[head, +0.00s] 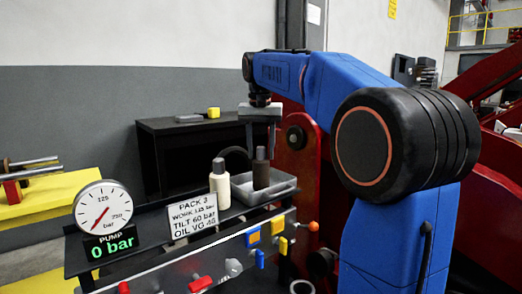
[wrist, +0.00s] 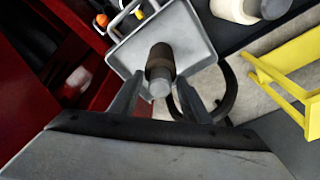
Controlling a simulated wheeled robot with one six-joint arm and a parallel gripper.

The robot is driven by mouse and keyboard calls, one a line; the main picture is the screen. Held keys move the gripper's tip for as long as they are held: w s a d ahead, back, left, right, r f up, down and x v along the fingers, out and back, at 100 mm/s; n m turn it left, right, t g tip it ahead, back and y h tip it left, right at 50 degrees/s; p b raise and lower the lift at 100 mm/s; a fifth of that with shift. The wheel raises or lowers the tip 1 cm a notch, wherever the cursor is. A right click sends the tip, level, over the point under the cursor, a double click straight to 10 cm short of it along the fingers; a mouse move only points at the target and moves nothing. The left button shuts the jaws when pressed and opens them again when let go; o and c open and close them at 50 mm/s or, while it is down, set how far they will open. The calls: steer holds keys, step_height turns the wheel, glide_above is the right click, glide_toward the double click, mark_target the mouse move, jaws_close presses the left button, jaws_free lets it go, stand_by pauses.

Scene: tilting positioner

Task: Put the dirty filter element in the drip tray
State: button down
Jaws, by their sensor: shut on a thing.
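The dirty filter element (head: 261,176) is a dark brown cylinder with a grey knob on top. It is upright within the outline of the grey drip tray (head: 284,190); whether its base touches the tray floor is hard to tell. My gripper (head: 261,150) points down from above, with its fingers shut on the element's knob. In the wrist view the element (wrist: 160,62) is between my fingertips (wrist: 160,82), with the drip tray (wrist: 188,28) behind it. A cream filter element (head: 220,184) with a dark knob stands just left of the tray.
A pressure gauge (head: 102,207) reading 0 bar and a white sign (head: 194,216) stand left along the bench. Coloured valve handles (head: 280,246) line its front. A dark hose (head: 236,150) curves behind the elements. Red machinery (head: 298,165) rises close on the right.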

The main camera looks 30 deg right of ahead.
mark_target(260, 160)
steer(key=c, duration=1)
jaws_free()
steer(key=shift+f, duration=0.1)
steer(key=r, duration=0.4)
steer(key=s+r, duration=0.1)
steer(key=r, duration=0.3)
steer(key=a+r, duration=0.1)
steer(key=r, duration=0.3)
steer(key=shift+s, duration=0.25)
steer(key=s+a+f+n+t, duration=0.1)
steer(key=s+a+f+n, duration=0.1)
steer(key=s+f, duration=0.8)
steer(key=s+a+f+n+t, duration=0.1)
steer(key=s+a+f+n, duration=0.1)
steer(key=s+f, duration=0.8)
steer(key=s+a+f+n+t+y, duration=0.1)
steer(key=s+a+f, duration=0.3)
steer(key=s+f, duration=0.7)
steer(key=shift+a+f+n, duration=0.2)
steer(key=shift+f+n, duration=0.25)
steer(key=shift+f, duration=1.6)
steer(key=shift+a+f+n, duration=0.15)
steer(key=shift+f+n, duration=0.3)
steer(key=shift+f, duration=1.6)
